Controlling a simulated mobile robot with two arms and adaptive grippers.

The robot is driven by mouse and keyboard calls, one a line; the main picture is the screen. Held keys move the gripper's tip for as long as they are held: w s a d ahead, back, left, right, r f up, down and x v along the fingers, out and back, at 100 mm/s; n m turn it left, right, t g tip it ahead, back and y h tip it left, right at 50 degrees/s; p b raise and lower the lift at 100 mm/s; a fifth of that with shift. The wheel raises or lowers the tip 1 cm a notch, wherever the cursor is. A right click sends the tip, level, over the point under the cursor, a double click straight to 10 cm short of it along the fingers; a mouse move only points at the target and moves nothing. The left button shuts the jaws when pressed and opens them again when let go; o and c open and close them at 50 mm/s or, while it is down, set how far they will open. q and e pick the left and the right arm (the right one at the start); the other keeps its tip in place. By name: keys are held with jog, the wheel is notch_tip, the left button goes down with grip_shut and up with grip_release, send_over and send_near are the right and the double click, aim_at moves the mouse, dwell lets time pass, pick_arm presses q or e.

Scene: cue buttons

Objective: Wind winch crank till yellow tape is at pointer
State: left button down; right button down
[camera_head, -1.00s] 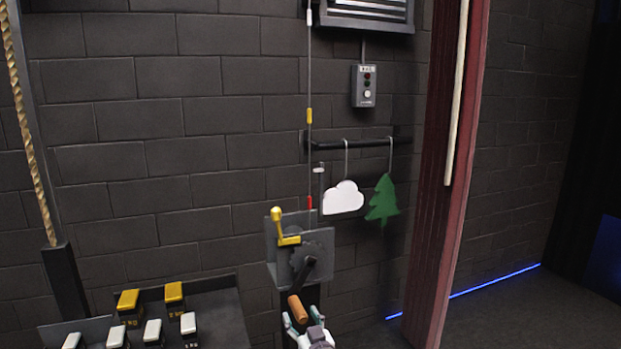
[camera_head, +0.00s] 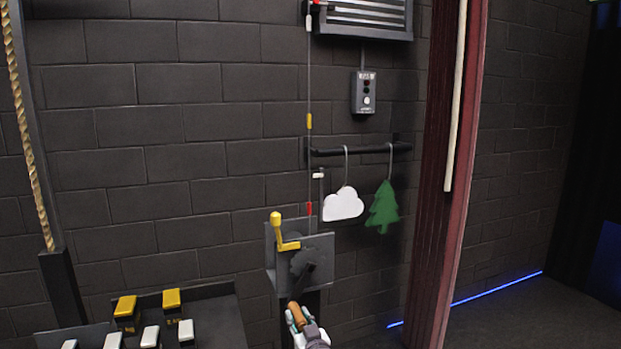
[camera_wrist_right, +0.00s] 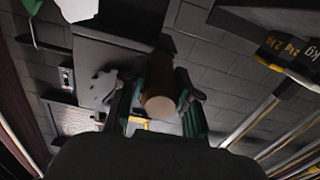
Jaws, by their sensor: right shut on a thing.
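The winch (camera_head: 312,247) stands low against the wall, with a yellow lever (camera_head: 283,233) on its left. Its dark crank arm (camera_head: 303,282) points down to a brown handle (camera_head: 296,314). My right gripper (camera_head: 302,322) is shut on this handle. In the right wrist view the handle (camera_wrist_right: 160,88) sits between the two fingers (camera_wrist_right: 155,100). A thin line runs up from the winch. The yellow tape (camera_head: 309,121) on it is above the small white pointer (camera_head: 318,175), and a red mark (camera_head: 309,209) is below the pointer. My left gripper is out of view.
A white cloud (camera_head: 343,204) and a green tree (camera_head: 382,208) hang from a black bar (camera_head: 360,149) right of the line. A button box (camera_head: 365,92) is on the wall above. Yellow and white weights (camera_head: 171,300) stand at lower left. A red post (camera_head: 438,220) stands right.

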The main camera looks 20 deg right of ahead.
jog(key=a+r+p, duration=0.2)
jog(key=a+r, duration=0.2)
jog(key=shift+a+r, duration=0.1)
dwell(0.3)
jog(key=r+p, duration=0.1)
jog(key=a+r+p, duration=0.1)
jog(key=r+p, duration=0.2)
jog(key=r, duration=0.1)
jog(key=shift+a+r, duration=0.15)
jog(key=shift+a, duration=0.1)
jog(key=shift+r+p, duration=0.1)
jog(key=shift+p, duration=0.2)
